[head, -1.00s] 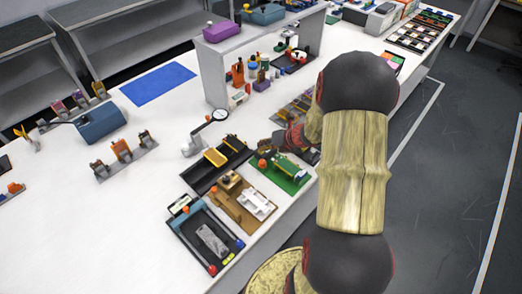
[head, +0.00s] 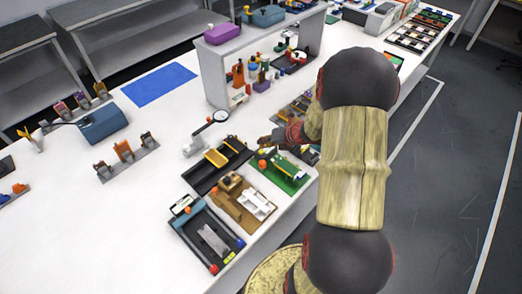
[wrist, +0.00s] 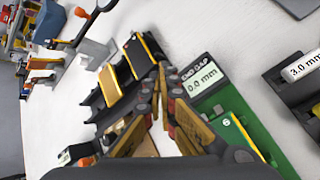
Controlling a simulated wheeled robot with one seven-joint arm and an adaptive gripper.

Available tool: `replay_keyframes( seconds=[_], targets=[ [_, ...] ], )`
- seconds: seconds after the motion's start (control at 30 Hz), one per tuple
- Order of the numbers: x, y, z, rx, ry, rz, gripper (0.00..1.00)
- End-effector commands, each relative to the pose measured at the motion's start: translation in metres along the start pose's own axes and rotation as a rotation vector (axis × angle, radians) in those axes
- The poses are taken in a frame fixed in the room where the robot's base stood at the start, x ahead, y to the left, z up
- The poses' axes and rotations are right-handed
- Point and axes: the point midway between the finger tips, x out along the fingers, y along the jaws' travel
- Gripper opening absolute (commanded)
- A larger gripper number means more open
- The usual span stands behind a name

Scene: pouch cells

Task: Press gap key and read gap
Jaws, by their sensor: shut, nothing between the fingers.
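In the wrist view, the gap readout (wrist: 203,78) is labelled END GAP and reads 0.0 mm. It sits at the end of a green board (wrist: 245,118), which is also in the head view (head: 294,181). My gripper (wrist: 167,76) is shut and empty, its fingertips just left of the readout. I cannot tell whether they touch anything. No gap key can be made out; the fingers cover part of the area beside the readout. In the head view, my gripper (head: 265,142) is small, behind the green board, and partly hidden by my arm.
A black tray with yellow bars (wrist: 118,84) lies left of the fingers. In the head view, a brown board (head: 236,211) and a dark tray (head: 187,228) lie nearer.

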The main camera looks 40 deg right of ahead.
Motion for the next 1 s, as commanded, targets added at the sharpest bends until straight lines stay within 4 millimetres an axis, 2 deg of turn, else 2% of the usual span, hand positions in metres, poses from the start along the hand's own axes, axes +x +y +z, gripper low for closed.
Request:
replay_keyframes(
  seconds=[0.43,1.0],
  targets=[
    [-0.03,0.022,0.022,0.0,0.0,0.0,0.0],
    [-0.031,0.022,0.023,0.0,0.0,0.0,0.0]
  ],
)
